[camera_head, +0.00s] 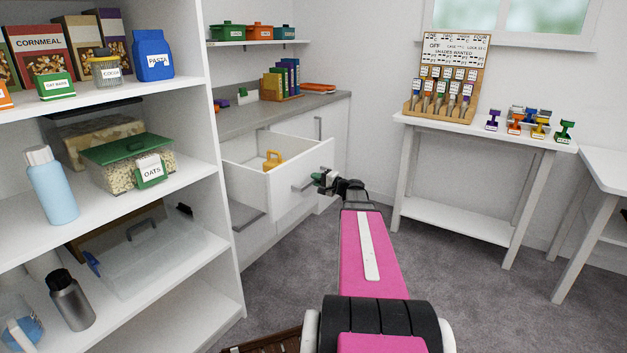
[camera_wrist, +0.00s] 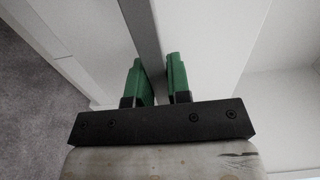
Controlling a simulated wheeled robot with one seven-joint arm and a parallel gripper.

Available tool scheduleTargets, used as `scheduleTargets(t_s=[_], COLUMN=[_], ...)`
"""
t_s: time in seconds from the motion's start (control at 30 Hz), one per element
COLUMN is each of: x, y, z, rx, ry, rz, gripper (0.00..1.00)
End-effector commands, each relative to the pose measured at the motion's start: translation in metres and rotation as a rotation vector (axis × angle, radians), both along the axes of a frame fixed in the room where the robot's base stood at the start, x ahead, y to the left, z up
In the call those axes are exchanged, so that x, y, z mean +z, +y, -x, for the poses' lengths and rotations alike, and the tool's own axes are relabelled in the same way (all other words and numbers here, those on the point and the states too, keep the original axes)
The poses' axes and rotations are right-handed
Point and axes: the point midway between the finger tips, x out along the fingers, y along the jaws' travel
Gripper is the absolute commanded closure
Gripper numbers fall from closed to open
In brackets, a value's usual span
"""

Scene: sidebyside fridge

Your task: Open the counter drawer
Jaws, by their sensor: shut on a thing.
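The white counter drawer (camera_head: 290,190) stands pulled well out from under the grey counter, and its inside shows from above. A yellow-orange object with a handle (camera_head: 272,160) sits in it. The drawer's grey bar handle (camera_head: 303,184) is on its front face. My gripper (camera_head: 322,178) is at the handle, with its green fingers on either side of the bar. In the wrist view my gripper (camera_wrist: 160,85) has the grey handle bar (camera_wrist: 147,40) between its fingers, in front of the white drawer front (camera_wrist: 200,35). The exact contact is partly hidden.
A white shelf unit (camera_head: 222,180) with food boxes and containers stands close on the left.

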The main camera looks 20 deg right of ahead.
Motion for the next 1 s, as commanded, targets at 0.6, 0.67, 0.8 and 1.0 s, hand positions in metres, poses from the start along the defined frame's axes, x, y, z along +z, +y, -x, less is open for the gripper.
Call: scheduleTargets(t_s=[0.6,0.67,0.8,1.0], x=[0.000,0.000,0.000,0.000], y=[0.000,-0.002,-0.011,-0.033], z=[0.001,0.003,0.017,0.048], rx=[0.000,0.000,-0.002,-0.002], ry=[0.001,0.001,0.001,0.002], rz=[0.001,0.001,0.001,0.001], gripper=[0.57,0.57,0.57,0.57])
